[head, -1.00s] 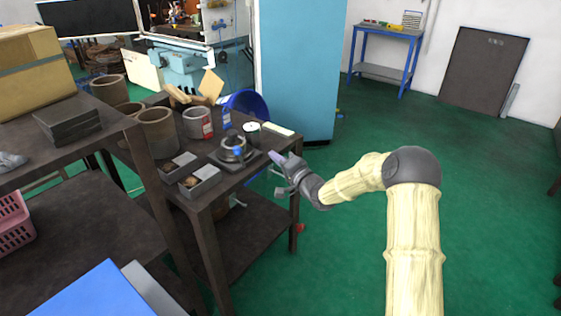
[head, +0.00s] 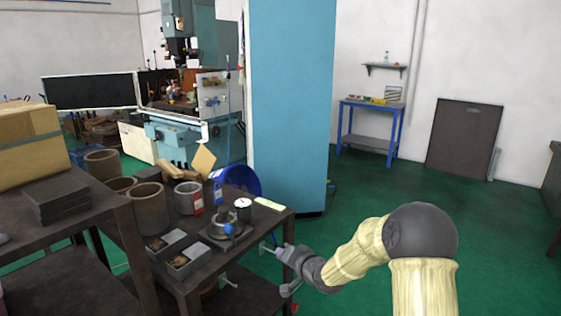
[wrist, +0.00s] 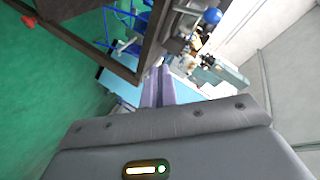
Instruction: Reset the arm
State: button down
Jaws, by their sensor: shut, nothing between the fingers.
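My gripper (head: 277,249) is off the right front edge of the dark workbench in the head view, at the end of my bent arm. In the wrist view its fingers (wrist: 159,85) are together with nothing between them. The indexing chuck (head: 228,226) stands on the bench top, left of my gripper and apart from it. It is a grey round device on a flat base with a blue part at its front.
Two grey bins (head: 186,262) sit on the bench, left of the chuck. A white round gauge (head: 243,204), a tin (head: 188,198) and brown cylinders (head: 146,210) stand nearby. A tall blue cabinet (head: 290,110) rises behind. Green floor at right is clear.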

jog(key=s+d+n+g+h, duration=0.1)
jog(key=s+d+g+h, duration=0.3)
jog(key=s, duration=0.7)
jog(key=s+d+n+g+h, duration=0.1)
jog(key=s+d+g, duration=0.1)
jog(key=s+d, duration=0.65)
jog(key=s+d+n+g+h, duration=0.1)
jog(key=s+d+g+h, duration=0.15)
jog(key=s, duration=1.05)
notch_tip(320, 180, up, 19)
jog(key=p, duration=1.9)
jog(key=shift+s+a+g+p, duration=0.15)
jog(key=shift+g+p, duration=0.2)
jog(key=shift+f+h, duration=0.1)
jog(key=shift+h, duration=0.15)
